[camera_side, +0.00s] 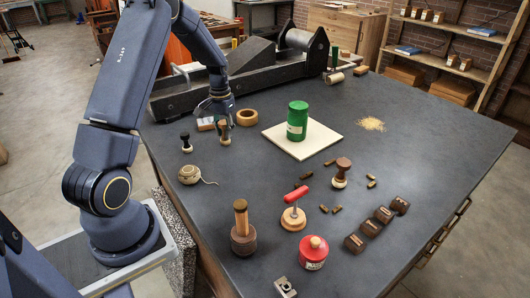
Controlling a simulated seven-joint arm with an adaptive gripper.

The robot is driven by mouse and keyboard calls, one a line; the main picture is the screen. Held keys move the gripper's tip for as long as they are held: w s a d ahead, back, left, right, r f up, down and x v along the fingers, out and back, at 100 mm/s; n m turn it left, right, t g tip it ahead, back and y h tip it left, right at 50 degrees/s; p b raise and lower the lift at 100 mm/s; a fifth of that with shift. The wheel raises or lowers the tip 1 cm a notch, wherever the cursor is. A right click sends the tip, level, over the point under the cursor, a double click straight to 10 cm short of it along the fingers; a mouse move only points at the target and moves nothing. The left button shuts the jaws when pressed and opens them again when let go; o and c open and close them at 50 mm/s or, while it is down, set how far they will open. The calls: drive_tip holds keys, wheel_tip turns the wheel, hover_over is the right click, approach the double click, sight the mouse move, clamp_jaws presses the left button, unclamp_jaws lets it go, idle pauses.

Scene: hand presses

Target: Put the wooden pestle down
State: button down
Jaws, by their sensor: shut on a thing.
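My gripper (220,116) is at the left rear of the dark table, pointing down, with its fingers closed around the top of a small brown wooden piece. I take this piece to be the wooden pestle (224,134). It hangs upright below the fingers, its lower end close to the table top. I cannot tell whether it touches the table. The fingers hide its upper part.
A black-handled stamp (186,143) stands to the left, and a wooden ring (247,118) lies to the right. A green canister (297,121) stands on a pale board (325,138). A ball of twine (190,174) and a wooden-handled tool (242,229) stand nearer the front.

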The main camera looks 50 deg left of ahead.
drive_tip(key=c, duration=0.7)
unclamp_jaws()
wheel_tip(320, 180, up, 12)
drive_tip(key=shift+f, duration=0.1)
drive_tip(key=s+d+r+m+t, duration=0.1)
drive_tip(key=s+d+r, duration=0.2)
drive_tip(key=d+r, duration=0.35)
drive_tip(key=s+d+r+m+t, duration=0.15)
drive_tip(key=d+r, duration=0.25)
drive_tip(key=d, duration=0.6)
drive_tip(key=s+d+t, duration=0.1)
drive_tip(key=s+d, duration=0.2)
drive_tip(key=s, duration=0.1)
drive_tip(key=s+d+m+t, duration=0.1)
drive_tip(key=s+d, duration=0.3)
drive_tip(key=s+d+f+m+t, duration=0.1)
drive_tip(key=s+d, duration=0.2)
drive_tip(key=s, duration=0.1)
drive_tip(key=shift+d, duration=0.25)
